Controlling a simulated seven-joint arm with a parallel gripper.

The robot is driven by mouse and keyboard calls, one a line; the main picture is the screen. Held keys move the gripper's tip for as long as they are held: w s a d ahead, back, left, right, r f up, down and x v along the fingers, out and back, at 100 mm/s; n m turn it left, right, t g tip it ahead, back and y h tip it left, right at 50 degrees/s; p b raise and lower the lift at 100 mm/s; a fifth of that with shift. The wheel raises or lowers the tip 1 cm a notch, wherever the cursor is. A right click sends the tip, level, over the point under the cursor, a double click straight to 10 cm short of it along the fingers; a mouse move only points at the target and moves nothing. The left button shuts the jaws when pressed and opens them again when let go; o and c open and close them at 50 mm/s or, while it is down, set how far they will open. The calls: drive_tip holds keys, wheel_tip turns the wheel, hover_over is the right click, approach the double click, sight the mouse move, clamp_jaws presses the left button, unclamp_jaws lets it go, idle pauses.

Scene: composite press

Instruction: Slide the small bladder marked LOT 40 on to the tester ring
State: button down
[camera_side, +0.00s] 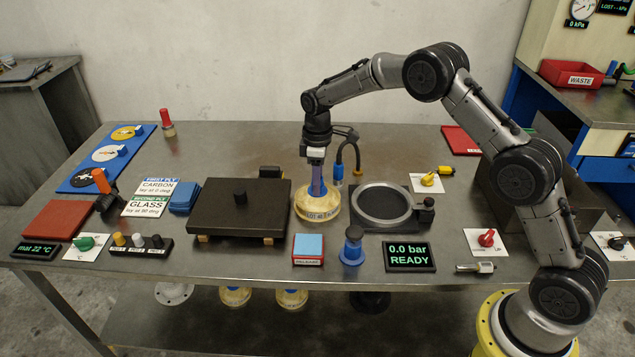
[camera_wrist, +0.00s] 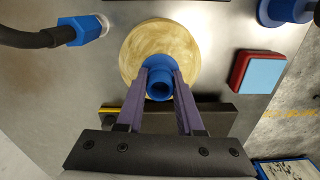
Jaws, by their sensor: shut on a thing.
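The small bladder (camera_side: 318,209) is a pale yellow, round, flat body with a blue neck and blue lettering on its side, too small to read surely. It appears upright at table level, between the dark plate and the tester ring. My gripper (camera_side: 317,188) points straight down and is shut on the blue neck. In the wrist view, the purple fingers of my gripper (camera_wrist: 160,88) flank the neck, with the bladder's round body (camera_wrist: 150,38) below. The tester ring (camera_side: 382,203) is a grey ring on a black base, right of the bladder and apart from it. Its middle looks empty.
A dark plate (camera_side: 240,212) on wooden blocks stands close left of the bladder. A blue hose connector (camera_side: 338,172) hangs behind it, also in the wrist view (camera_wrist: 80,30).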

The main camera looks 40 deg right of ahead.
drive_tip(key=shift+r, duration=0.2)
drive_tip(key=shift+r, duration=2.4)
drive_tip(key=c, duration=1.1)
unclamp_jaws()
clamp_jaws()
